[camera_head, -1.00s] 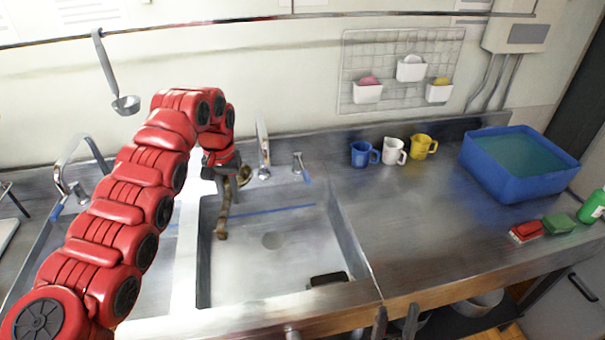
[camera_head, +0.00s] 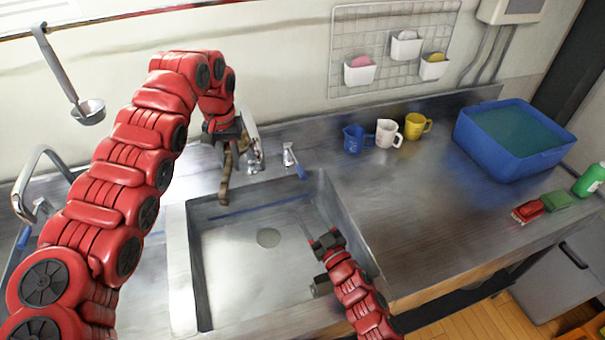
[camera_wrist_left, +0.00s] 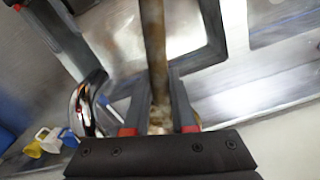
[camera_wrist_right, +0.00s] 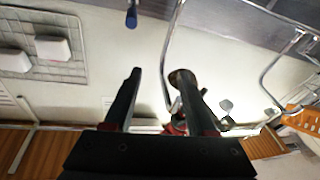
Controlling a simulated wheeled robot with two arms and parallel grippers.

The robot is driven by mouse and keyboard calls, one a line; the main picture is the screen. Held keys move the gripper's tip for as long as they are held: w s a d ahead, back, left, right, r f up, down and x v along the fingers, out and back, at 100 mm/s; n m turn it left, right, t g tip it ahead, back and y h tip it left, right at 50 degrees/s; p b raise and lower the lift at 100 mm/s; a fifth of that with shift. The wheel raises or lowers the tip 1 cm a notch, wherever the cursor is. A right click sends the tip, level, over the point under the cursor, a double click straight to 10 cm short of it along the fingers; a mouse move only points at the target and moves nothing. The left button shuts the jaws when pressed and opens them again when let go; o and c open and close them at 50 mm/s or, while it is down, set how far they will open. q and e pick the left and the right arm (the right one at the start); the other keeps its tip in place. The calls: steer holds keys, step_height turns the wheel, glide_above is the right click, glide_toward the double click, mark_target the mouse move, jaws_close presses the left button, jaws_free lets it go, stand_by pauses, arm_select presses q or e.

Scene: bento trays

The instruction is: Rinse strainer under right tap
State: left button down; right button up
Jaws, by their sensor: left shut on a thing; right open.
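My left gripper (camera_head: 222,136) is shut on a long brown item (camera_head: 226,178), which hangs down over the back left of the right basin. In the left wrist view its brown shaft (camera_wrist_left: 153,45) runs between the fingers (camera_wrist_left: 158,128). I take it as the strainer; no mesh bowl is clear. The right tap (camera_head: 252,140) stands behind the basin, just right of the left gripper, with a blue-tipped lever (camera_head: 293,162) beside it. My right gripper (camera_head: 326,243) is open and empty over the basin's right side; its fingers (camera_wrist_right: 158,85) are apart in the right wrist view.
The right basin (camera_head: 240,275) is empty apart from a drain. The left tap (camera_head: 38,180) is at the left. Blue (camera_head: 354,139), white (camera_head: 387,133) and yellow (camera_head: 416,126) cups and a blue tub (camera_head: 515,140) stand right. A ladle (camera_head: 88,110) hangs at upper left.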

steer(key=w+d+f+m+h, duration=0.2)
steer(key=w+h, duration=0.1)
steer(key=w, duration=0.1)
arm_select(q)
steer(key=shift+r+p, duration=0.4)
arm_select(e)
glide_toward(299, 168)
arm_select(q)
steer(key=shift+f+b, duration=0.75)
steer(key=shift+f, duration=0.05)
arm_select(e)
steer(key=shift+h, duration=0.4)
steer(key=x, duration=0.5)
steer(key=f+x, duration=0.1)
steer(key=x, duration=0.2)
steer(key=shift+r, duration=0.1)
steer(key=shift+c, duration=0.4)
jaws_close()
arm_select(q)
steer(key=shift+r, duration=0.1)
